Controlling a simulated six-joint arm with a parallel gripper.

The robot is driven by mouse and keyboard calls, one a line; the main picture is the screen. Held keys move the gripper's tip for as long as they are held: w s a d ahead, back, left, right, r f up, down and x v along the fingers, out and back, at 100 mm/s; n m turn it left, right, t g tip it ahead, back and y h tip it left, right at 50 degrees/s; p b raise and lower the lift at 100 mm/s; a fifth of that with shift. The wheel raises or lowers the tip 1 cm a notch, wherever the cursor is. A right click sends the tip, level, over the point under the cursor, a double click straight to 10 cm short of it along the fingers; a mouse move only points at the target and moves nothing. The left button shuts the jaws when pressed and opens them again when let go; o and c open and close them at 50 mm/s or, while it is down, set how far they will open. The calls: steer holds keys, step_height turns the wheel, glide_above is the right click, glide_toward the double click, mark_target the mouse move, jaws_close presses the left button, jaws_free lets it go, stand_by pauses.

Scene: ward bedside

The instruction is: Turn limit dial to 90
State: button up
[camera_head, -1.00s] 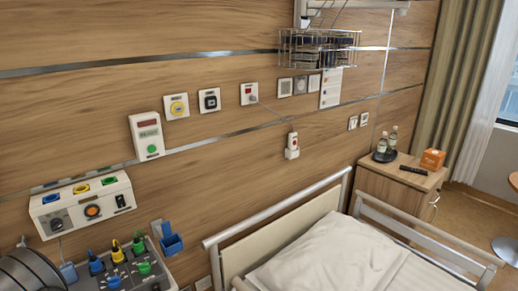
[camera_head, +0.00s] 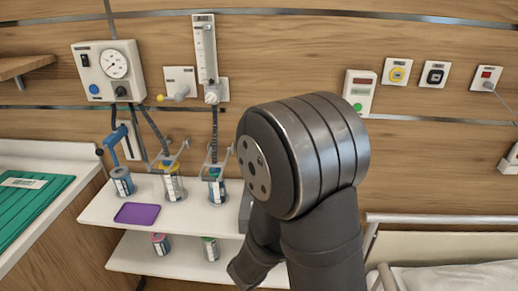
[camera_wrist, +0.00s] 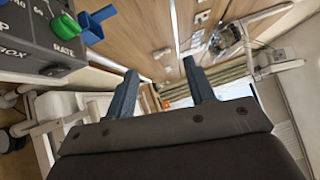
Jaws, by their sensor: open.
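I cannot read a dial marked limit in either current view. In the wrist view a dark control box (camera_wrist: 35,45) fills the upper left, with a green knob (camera_wrist: 67,27) beside the word RATE. In the head view that box is not visible; my arm covers the middle. A white wall unit (camera_head: 93,85) there has a round gauge (camera_head: 113,64), a blue button and a black knob (camera_head: 122,91); its markings are too small to read. My gripper (camera_wrist: 161,66) is open and empty, its two fingers apart, to the right of the box and touching nothing visible.
A white shelf (camera_head: 100,208) holds a purple tray (camera_head: 137,213) and several jars, under a flowmeter (camera_head: 204,50). A blue holder (camera_wrist: 97,22) is beside the control box. The bed (camera_head: 440,248) is lower right.

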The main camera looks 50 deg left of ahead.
step_height(320, 180, up, 10)
steer(key=y, duration=0.1)
steer(key=s+a+m+g+y, duration=0.2)
steer(key=s+a+g+y, duration=0.1)
steer(key=a+y, duration=0.4)
steer(key=s+a+m+g+y, duration=0.1)
steer(key=s+a+g+y, duration=0.3)
steer(key=a, duration=0.5)
step_height(320, 180, down, 5)
steer(key=w+y, duration=0.1)
steer(key=x, duration=1.7)
steer(key=shift+w+d+t, duration=0.2)
steer(key=shift+w+t, duration=0.1)
steer(key=shift+r, duration=0.2)
steer(key=c, duration=1)
steer(key=shift+o, duration=0.2)
